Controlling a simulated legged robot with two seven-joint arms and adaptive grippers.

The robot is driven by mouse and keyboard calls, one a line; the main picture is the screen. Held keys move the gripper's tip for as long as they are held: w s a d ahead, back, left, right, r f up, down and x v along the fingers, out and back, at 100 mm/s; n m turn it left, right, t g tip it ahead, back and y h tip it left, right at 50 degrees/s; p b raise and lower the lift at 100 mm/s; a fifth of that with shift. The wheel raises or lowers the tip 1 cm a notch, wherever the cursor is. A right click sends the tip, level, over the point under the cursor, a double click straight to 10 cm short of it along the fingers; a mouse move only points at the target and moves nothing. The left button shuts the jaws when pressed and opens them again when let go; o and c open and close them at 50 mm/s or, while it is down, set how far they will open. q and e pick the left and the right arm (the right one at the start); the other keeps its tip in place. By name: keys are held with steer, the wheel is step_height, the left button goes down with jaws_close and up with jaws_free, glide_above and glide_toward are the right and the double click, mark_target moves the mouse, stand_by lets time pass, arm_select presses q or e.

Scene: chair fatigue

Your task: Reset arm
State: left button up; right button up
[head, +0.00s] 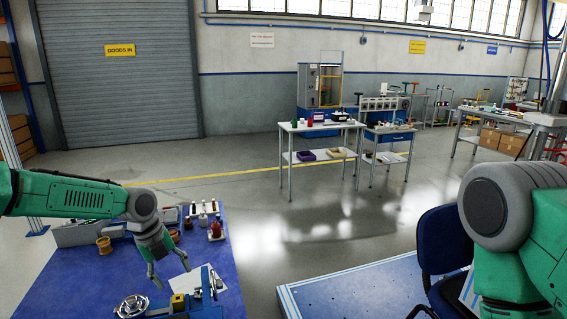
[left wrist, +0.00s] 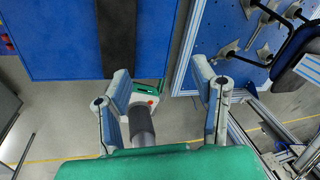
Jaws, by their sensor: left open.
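My left arm (head: 75,195), green and grey, reaches in from the left in the head view. Its gripper (head: 170,272) hangs over the blue-topped bench with the fingers pointing down and spread apart. No object shows between its fingers in the head view. In the left wrist view the two fingers (left wrist: 163,85) are also wide apart. My right arm (head: 520,225) shows as a large green and grey link at the right edge of the head view. Its gripper is out of the picture.
The blue bench (head: 65,270) holds a vise-like tool with a handwheel (head: 132,305), small bottles (head: 204,219), an orange-brown spool (head: 104,245) and a white sheet (head: 181,282). A dark blue chair (head: 444,240) stands beside a blue platform (head: 350,292).

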arm_select(q)
steer(key=s+d+f+n+h, duration=0.1)
steer(key=s+d+f+n, duration=0.3)
steer(key=s+d+f, duration=0.45)
steer(key=s+d+f+n+g, duration=0.1)
steer(key=s+f+n, duration=0.2)
steer(key=s, duration=0.3)
steer(key=s+d+f+n+h, duration=0.1)
steer(key=s+f+n, duration=0.1)
steer(key=s+n, duration=0.25)
steer(key=s+d+f+n+g, duration=0.1)
steer(key=s+d+f+n, duration=0.15)
steer(key=s, duration=0.35)
steer(key=s+a+n+t+y, duration=0.1)
steer(key=s+a+n+y, duration=0.1)
steer(key=s+a+n, duration=0.7)
steer(key=s+a+n+y, duration=0.3)
steer(key=s+a+n, duration=0.3)
steer(key=s, duration=0.6)
steer(key=w+d+f+b, duration=0.1)
steer(key=f+b, duration=1)
steer(key=w+d+f+m+b, duration=0.1)
steer(key=w+f+b, duration=0.1)
steer(key=f+b, duration=0.9)
steer(key=shift+w+f+t+h+b, duration=0.2)
steer(key=shift+t+h+b, duration=0.15)
steer(key=shift+b, duration=0.2)
steer(key=shift+a+r, duration=0.1)
steer(key=shift+w, duration=0.1)
